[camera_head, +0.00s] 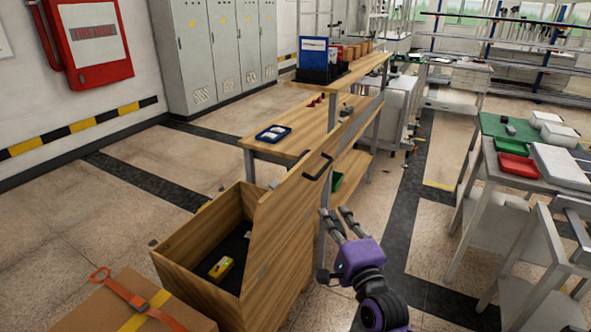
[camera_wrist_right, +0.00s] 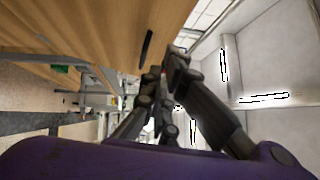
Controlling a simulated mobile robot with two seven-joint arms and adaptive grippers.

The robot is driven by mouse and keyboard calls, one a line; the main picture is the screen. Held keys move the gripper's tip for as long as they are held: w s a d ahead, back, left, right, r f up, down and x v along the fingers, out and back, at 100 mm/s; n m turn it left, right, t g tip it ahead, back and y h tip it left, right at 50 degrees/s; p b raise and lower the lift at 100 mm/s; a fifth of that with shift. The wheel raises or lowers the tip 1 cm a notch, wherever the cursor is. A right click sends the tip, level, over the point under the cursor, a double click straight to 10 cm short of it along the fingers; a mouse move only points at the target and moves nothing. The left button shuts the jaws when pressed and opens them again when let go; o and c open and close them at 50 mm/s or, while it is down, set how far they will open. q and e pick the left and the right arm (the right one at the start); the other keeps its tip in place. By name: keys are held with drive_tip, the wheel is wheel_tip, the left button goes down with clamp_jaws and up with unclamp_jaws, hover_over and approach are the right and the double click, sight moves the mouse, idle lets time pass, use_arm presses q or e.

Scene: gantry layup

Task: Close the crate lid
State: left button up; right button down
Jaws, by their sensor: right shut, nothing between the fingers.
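The wooden crate (camera_head: 190,287) is open at the lower left, with a small yellow item (camera_head: 221,268) on its dark floor. Its wooden lid (camera_head: 280,235) stands raised and tilted along the crate's right side, with a black handle (camera_head: 318,166) near its top end. The lid also fills the upper left of the right wrist view (camera_wrist_right: 100,25), with the handle (camera_wrist_right: 147,48) near the fingers. My purple right gripper (camera_head: 335,212) is to the right of the lid, below the handle. Its fingers (camera_wrist_right: 165,80) are shut and empty. My left gripper is not in view.
A cardboard box (camera_head: 85,310) with an orange strap stands left of the crate. A wooden workbench (camera_head: 290,132) with a blue tray (camera_head: 272,134) stands behind the lid. A table (camera_head: 500,185) with a red bin stands at right. Floor between them is clear.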

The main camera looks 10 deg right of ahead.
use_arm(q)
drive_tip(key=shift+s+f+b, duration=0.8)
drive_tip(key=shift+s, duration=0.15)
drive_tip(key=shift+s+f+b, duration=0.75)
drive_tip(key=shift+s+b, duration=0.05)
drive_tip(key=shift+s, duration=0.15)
use_arm(e)
drive_tip(key=w+a+r, duration=0.2)
drive_tip(key=w, duration=0.3)
drive_tip(key=w+a+r+m, duration=0.1)
drive_tip(key=w+a, duration=0.1)
drive_tip(key=w, duration=0.2)
drive_tip(key=shift+w+a+r, duration=0.35)
drive_tip(key=shift+r, duration=0.05)
drive_tip(key=shift+w+a, duration=0.1)
